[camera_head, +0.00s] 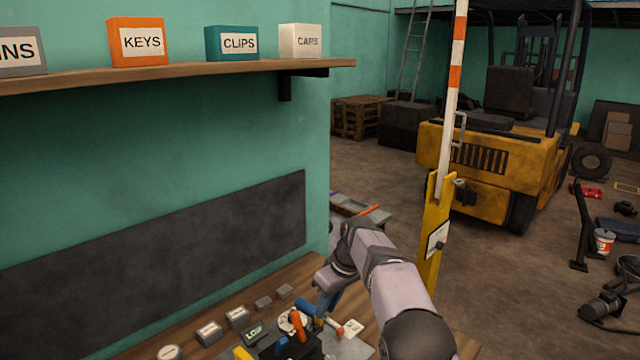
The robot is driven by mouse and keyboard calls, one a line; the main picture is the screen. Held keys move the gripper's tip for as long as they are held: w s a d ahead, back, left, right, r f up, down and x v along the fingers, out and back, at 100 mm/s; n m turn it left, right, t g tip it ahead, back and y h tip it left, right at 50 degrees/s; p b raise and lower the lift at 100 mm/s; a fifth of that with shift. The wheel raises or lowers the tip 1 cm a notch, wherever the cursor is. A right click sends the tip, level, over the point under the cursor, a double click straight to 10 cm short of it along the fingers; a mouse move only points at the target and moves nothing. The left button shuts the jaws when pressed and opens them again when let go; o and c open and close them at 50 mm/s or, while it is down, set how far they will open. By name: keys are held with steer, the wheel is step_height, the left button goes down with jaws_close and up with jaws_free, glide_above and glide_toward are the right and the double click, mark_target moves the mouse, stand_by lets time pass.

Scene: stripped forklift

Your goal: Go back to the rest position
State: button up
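My gripper (325,300) is at the bottom centre, at the end of my grey arm, which bends down over the wooden workbench (275,281). It is low, beside a cluster of small things: an orange-handled item (298,322), a blue item (306,309) and a tag with a red end (350,328). The fingertips are small and blend in with these things. I cannot tell whether the gripper is open or shut, or whether it touches anything.
Several small labelled grey pieces (210,332) line the bench. Above is a shelf (180,72) with an orange KEYS box (138,42) and other boxes. A yellow post (433,230) with a striped pole stands right of my arm. A yellow forklift (490,160) is behind, on open floor.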

steer(key=s+d+r+m+g+h, duration=0.1)
steer(key=s+r+m+g, duration=0.15)
steer(key=s, duration=0.95)
steer(key=s+d+r+m+g, duration=0.1)
steer(key=s+r, duration=0.2)
steer(key=s, duration=0.8)
steer(key=s+d+f+m+t+h, duration=0.1)
steer(key=s+d+f+m, duration=0.3)
steer(key=s+d+f, duration=0.7)
steer(key=s+f+h, duration=0.1)
steer(key=s, duration=0.3)
steer(key=shift+m, duration=0.35)
stand_by(0.4)
